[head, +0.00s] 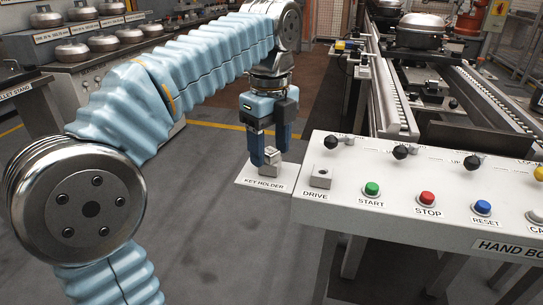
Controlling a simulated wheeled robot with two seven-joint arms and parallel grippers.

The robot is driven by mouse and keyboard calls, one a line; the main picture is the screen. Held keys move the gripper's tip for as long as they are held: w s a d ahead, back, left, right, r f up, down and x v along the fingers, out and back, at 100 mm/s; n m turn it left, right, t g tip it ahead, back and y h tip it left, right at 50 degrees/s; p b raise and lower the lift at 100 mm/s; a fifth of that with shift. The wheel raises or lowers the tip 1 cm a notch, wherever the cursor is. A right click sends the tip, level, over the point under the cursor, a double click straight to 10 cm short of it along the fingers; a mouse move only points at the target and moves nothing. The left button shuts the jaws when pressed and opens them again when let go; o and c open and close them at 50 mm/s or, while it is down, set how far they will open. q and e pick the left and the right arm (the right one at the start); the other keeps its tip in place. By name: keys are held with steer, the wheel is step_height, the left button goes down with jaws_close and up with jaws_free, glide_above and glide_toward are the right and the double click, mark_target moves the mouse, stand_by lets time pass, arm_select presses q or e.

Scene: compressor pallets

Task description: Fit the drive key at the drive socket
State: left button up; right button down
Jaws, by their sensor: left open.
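My left gripper (270,154) points straight down over the key holder (269,171), a small grey block on a white plate left of the panel. Its fingers are open, one on each side of a small grey metal piece (271,155) that looks like the drive key on the holder. I cannot tell whether the fingers touch it. The fingers hide part of it. The drive socket (320,177) is a small metal block with a dark hole, above the DRIVE label, just right of the holder. The hole looks empty. My right gripper is not in view.
The white panel carries a green START button (372,189), a red STOP button (427,198), a blue RESET button (482,208) and several black-knobbed levers (401,152). Conveyor rails (395,100) run behind it. A bench with compressors (72,50) stands at the back left.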

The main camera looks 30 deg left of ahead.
mark_target(270, 150)
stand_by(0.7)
arm_select(q)
steer(key=shift+c, duration=0.4)
jaws_close()
steer(key=shift+r, duration=0.1)
steer(key=shift+r+p, duration=2)
steer(key=shift+p, duration=0.45)
steer(key=shift+r+p, duration=0.55)
steer(key=shift+r, duration=0.35)
